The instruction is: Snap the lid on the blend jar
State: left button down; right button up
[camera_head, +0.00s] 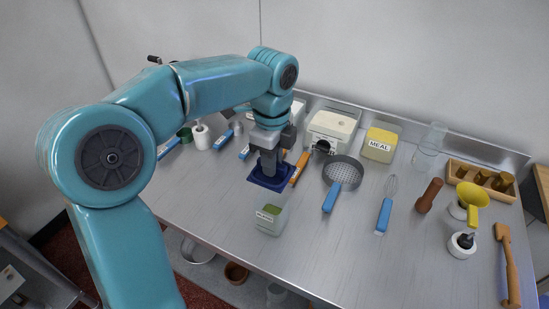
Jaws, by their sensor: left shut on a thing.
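The blend jar (269,219), a small clear square jar with green contents and a white label, stands upright near the table's front edge. Its top looks open. The dark blue square lid (256,180) is behind it, apart from the jar. My left gripper (269,170) points down and is shut on the lid's upper side. I cannot tell whether the lid touches the table. My right gripper is not in view.
The meal container (380,143) and a white scale-like box (331,129) stand behind. The metal table (320,250) is clear right of the jar.

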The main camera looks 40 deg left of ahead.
aim_at(271, 180)
pick_arm(q)
jog(key=shift+s+d+f+b, duration=0.25)
jog(key=shift+s+f+b, duration=0.05)
jog(key=shift+s+b, duration=0.35)
jog(key=f+b, duration=0.1)
jog(key=f, duration=0.1)
jog(key=w+f+b, duration=0.1)
jog(key=f, duration=0.1)
jog(key=shift+a+f+b, duration=0.1)
jog(key=shift+a+b, duration=0.1)
jog(key=shift+b, duration=0.1)
jog(key=shift+s+d+f, duration=0.1)
jog(key=shift+s+f, duration=0.15)
jog(key=shift+s, duration=0.05)
jog(key=shift+f+b, duration=0.3)
jog(key=shift+b, duration=0.15)
jog(key=shift+w+f, duration=0.35)
jog(key=shift+f, duration=0.15)
jog(key=shift+s+r, duration=0.25)
jog(key=shift+s, duration=0.1)
jog(key=shift+w+f, duration=0.15)
jog(key=shift+w, duration=0.15)
jog(key=shift+s, duration=0.25)
jog(key=shift+w, duration=0.1)
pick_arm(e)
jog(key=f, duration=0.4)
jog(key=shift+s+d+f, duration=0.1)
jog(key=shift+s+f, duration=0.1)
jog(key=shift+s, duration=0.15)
